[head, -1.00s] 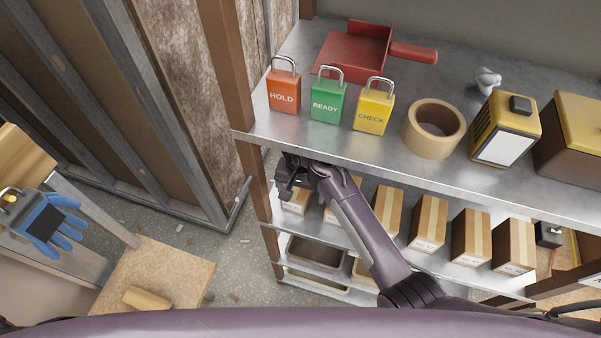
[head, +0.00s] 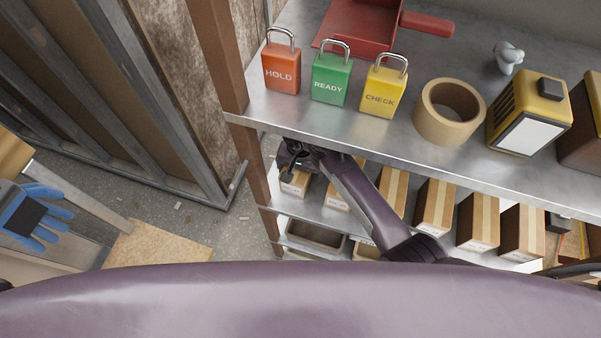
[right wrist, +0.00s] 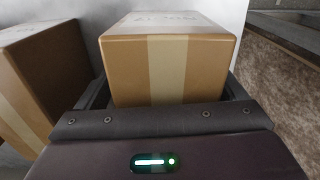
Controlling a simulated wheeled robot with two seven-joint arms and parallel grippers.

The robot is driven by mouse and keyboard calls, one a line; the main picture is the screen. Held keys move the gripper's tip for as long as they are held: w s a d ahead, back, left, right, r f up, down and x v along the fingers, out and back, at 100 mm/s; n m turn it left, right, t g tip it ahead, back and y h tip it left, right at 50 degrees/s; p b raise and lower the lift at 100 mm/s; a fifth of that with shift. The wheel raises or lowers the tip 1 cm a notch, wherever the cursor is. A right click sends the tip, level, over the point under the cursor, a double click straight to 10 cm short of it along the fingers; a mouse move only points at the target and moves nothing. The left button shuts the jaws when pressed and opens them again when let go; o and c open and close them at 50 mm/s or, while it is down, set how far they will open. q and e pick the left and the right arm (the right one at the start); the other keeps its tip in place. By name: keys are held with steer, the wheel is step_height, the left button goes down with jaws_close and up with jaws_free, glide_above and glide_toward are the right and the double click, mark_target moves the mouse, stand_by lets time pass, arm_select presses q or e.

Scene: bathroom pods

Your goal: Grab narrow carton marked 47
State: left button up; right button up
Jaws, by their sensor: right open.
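Several brown cartons with pale tape stand in a row on the shelf below the top one. The leftmost carton (head: 295,184) is partly hidden by my right gripper (head: 296,158). In the right wrist view, a carton (right wrist: 170,70) with a tape strip sits between the open fingers of my right gripper (right wrist: 165,92), not clamped. Its neighbour carton (right wrist: 40,75) stands to the left. Other cartons (head: 433,207) continue to the right in the head view. The labels are too small or blurred to read, so I cannot tell which is marked 47. My left gripper is not in view.
The top shelf (head: 300,121) overhangs the cartons. It holds red, green and yellow padlocks (head: 380,92), a tape roll (head: 449,112), a red dustpan (head: 358,25) and a yellow device (head: 530,112). A wooden post (head: 217,50) stands left of the cartons. Bins (head: 314,234) sit below.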

steer(key=shift+s, duration=0.1)
steer(key=c, duration=1.2)
steer(key=shift+c, duration=0.7)
